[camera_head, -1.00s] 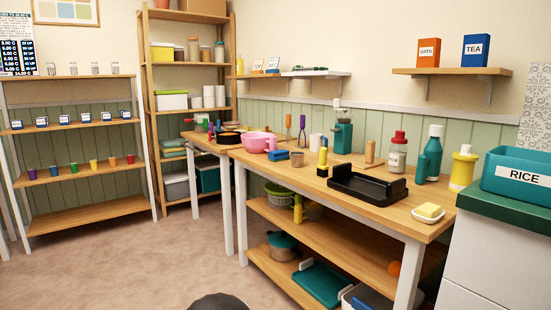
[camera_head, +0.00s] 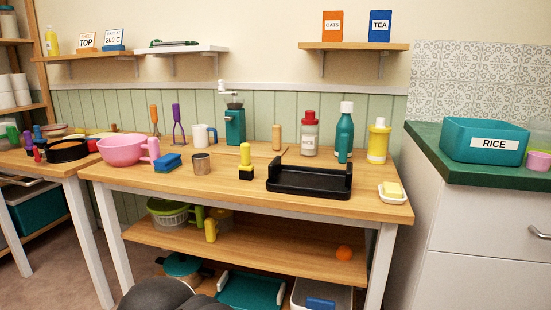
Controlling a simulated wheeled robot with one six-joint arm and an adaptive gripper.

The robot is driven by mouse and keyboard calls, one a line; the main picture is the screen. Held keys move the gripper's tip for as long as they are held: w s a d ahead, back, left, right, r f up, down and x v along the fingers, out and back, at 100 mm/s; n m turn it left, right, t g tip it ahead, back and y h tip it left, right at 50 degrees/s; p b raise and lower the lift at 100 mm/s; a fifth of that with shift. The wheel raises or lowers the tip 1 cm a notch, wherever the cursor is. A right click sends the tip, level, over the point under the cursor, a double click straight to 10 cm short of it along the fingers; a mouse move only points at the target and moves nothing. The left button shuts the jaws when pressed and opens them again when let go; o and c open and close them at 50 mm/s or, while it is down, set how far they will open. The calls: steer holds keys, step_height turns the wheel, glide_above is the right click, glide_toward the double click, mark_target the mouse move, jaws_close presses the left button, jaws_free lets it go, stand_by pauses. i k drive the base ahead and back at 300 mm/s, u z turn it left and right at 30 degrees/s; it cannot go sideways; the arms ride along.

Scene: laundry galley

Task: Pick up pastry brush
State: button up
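A small upright tool with a yellow handle (camera_head: 245,154) and a dark block-like lower end stands on the wooden table, left of a black tray. It looks most like the pastry brush, but I cannot tell for certain at this size. My gripper is not in view. Only a dark rounded part of my own body shows at the bottom edge.
A counter with a teal RICE bin (camera_head: 484,140) stands right.

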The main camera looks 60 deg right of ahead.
mark_target(246, 170)
steer(key=z, duration=0.9)
steer(key=i, duration=0.85)
steer(key=z, duration=0.85)
